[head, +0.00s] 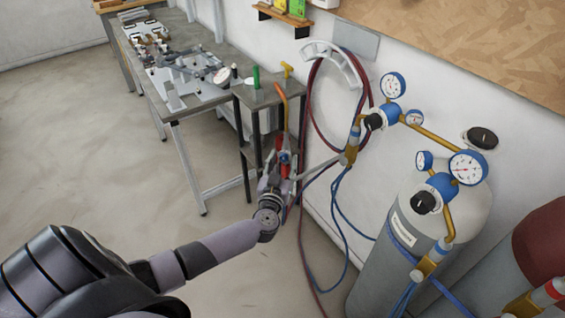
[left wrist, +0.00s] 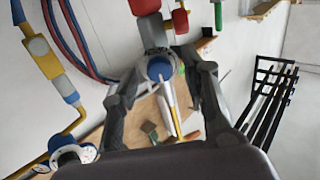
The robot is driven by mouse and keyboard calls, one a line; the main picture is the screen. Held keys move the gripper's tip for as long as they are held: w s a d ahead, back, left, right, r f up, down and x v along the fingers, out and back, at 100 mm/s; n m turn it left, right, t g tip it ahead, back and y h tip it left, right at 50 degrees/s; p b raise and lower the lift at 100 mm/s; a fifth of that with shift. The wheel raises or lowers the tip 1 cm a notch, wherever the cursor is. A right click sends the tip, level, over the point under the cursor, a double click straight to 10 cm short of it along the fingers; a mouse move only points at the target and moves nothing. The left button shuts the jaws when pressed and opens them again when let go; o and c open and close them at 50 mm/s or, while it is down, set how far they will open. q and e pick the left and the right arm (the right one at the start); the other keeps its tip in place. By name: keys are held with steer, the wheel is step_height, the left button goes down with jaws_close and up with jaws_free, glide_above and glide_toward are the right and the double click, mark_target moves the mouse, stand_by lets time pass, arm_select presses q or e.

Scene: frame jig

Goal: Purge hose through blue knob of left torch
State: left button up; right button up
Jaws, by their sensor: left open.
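My left gripper (head: 281,168) reaches the torch by the small side table, at the end of my left arm. In the left wrist view the gripper (left wrist: 162,90) is open. Its two fingers stand on either side of a round blue knob (left wrist: 160,68); I cannot tell whether they touch it. The torch (head: 282,100) has an orange-brown tube pointing up, and red parts lower down near the fingers. In the left wrist view, red and grey hose fittings (left wrist: 146,28) show beyond the knob. The gripper partly hides the torch in the head view. My right gripper is not in view.
Gas cylinders (head: 387,262) with gauges and regulators stand at the right. Red and blue hoses (head: 313,110) hang from a wall hook and run down beside the gripper. The small side table (head: 262,96) and a workbench with a jig (head: 180,78) are behind. Open floor lies left.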

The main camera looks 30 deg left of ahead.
arm_select(q)
jaws_close()
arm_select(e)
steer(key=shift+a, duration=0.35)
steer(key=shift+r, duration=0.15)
